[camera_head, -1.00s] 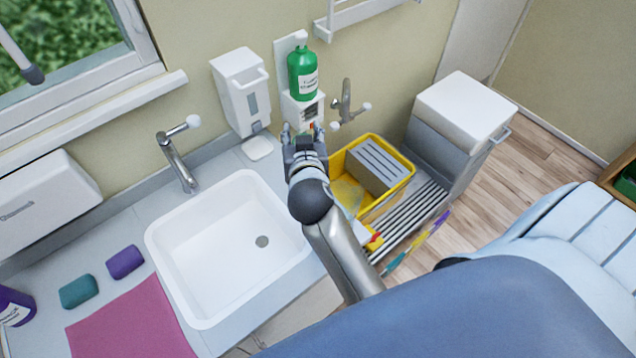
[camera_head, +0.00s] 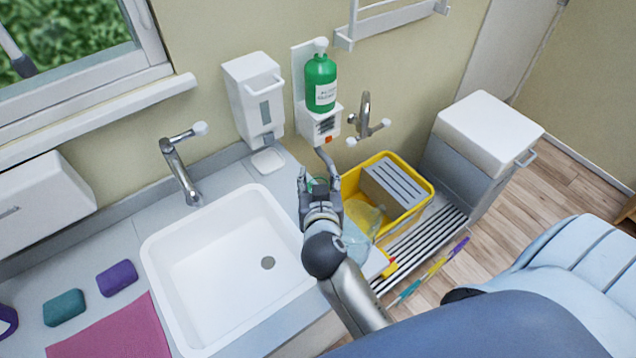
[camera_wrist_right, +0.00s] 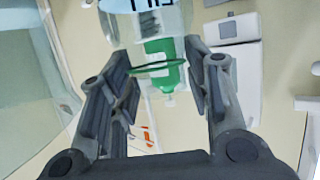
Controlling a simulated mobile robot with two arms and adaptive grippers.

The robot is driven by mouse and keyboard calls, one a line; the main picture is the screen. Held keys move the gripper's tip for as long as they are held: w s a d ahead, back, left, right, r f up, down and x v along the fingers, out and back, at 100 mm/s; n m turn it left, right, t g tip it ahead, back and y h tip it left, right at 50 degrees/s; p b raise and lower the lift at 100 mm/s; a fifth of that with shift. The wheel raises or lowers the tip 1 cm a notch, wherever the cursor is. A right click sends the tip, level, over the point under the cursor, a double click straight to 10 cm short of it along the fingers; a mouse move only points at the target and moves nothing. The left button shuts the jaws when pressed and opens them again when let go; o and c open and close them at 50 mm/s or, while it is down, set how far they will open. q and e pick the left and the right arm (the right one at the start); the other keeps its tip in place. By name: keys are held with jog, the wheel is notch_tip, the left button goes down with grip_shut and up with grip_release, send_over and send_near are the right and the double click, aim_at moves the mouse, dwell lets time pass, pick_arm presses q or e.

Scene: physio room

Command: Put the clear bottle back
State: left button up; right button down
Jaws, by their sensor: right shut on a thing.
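My right gripper (camera_head: 319,182) is over the counter between the white sink and the yellow tub, below the wall dispenser. Its fingers are closed around a see-through thing that I take for the clear bottle. In the head view only a faint green ring shows between the fingers. In the right wrist view the clear bottle (camera_wrist_right: 150,12) shows as a see-through body with dark letters at the top edge, with a green ring lower down between the fingers (camera_wrist_right: 165,85). Most of its outline is hard to see. My left gripper is out of view.
A green bottle (camera_head: 321,84) stands in a wall holder behind the gripper. A white dispenser (camera_head: 255,98) hangs left of it. The yellow tub (camera_head: 425,187) holds a grey block and something see-through. A wall tap (camera_head: 366,118) is above it. The sink (camera_head: 215,265) is empty.

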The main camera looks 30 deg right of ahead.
jog(key=shift+w+d, duration=0.15)
jog(key=shift+s, duration=0.3)
jog(key=c, duration=1.1)
grip_release()
jog(key=shift+f, duration=0.1)
jog(key=shift+c, duration=0.2)
jog(key=o, duration=0.4)
jog(key=shift+w, duration=0.1)
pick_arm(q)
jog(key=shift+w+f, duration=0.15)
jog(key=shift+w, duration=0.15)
